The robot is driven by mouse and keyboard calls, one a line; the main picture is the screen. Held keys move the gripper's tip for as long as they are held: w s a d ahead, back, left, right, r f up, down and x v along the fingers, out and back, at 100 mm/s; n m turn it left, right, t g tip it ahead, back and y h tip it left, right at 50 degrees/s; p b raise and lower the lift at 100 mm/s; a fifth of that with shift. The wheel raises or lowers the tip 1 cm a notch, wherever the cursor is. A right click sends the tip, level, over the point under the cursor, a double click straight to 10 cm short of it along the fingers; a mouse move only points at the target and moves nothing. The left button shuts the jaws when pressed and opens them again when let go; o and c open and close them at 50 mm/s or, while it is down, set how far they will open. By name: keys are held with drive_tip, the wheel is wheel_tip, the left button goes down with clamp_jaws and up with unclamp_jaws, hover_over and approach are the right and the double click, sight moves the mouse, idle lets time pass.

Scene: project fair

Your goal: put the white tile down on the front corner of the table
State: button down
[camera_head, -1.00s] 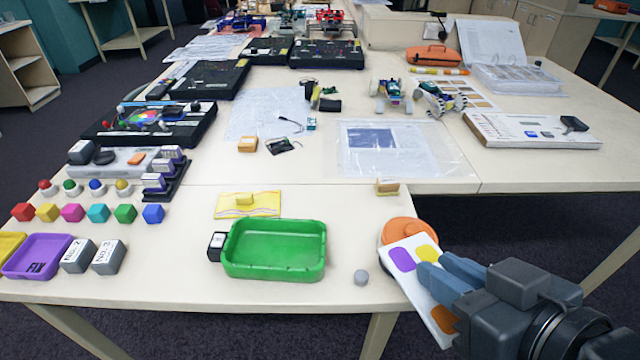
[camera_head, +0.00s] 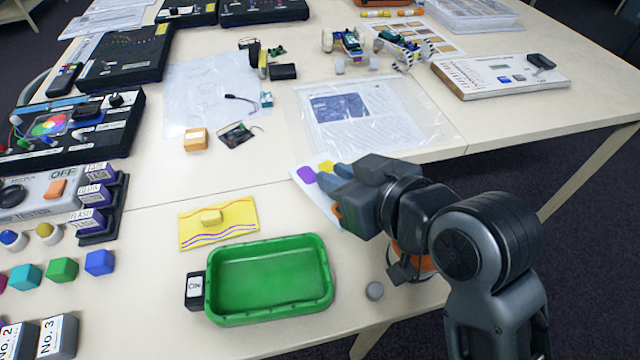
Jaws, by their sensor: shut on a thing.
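The white tile (camera_head: 299,173) has coloured patches; a purple one and a yellow one show, and a bit of orange shows by the fingers. My gripper (camera_head: 336,178) is shut on the tile at its right side and covers much of it. The tile is over the table (camera_head: 150,290), right of the yellow sheet and behind the green tray. I cannot tell whether it touches the tabletop. The table's front right corner is partly hidden behind my arm.
The green tray (camera_head: 268,312) stands near the front edge with a black box (camera_head: 195,291) on its left. A small grey knob (camera_head: 374,291) is right of the tray. A yellow sheet (camera_head: 218,222) lies behind it. An orange round thing (camera_head: 418,262) is mostly behind my arm.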

sight(322, 193)
drive_tip(key=x, duration=0.4)
drive_tip(key=shift+w+a+f, duration=0.15)
drive_tip(key=shift+w+f, duration=0.1)
drive_tip(key=shift+f, duration=0.05)
drive_tip(key=shift+f+p, duration=0.3)
drive_tip(key=shift+f, duration=1.7)
drive_tip(key=shift+f+b, duration=0.35)
drive_tip(key=shift+f, duration=0.25)
drive_tip(key=c, duration=1)
unclamp_jaws()
drive_tip(key=shift+r, duration=0.25)
drive_tip(key=v, duration=1.2)
drive_tip(key=shift+s+r, duration=0.1)
drive_tip(key=shift+r, duration=0.25)
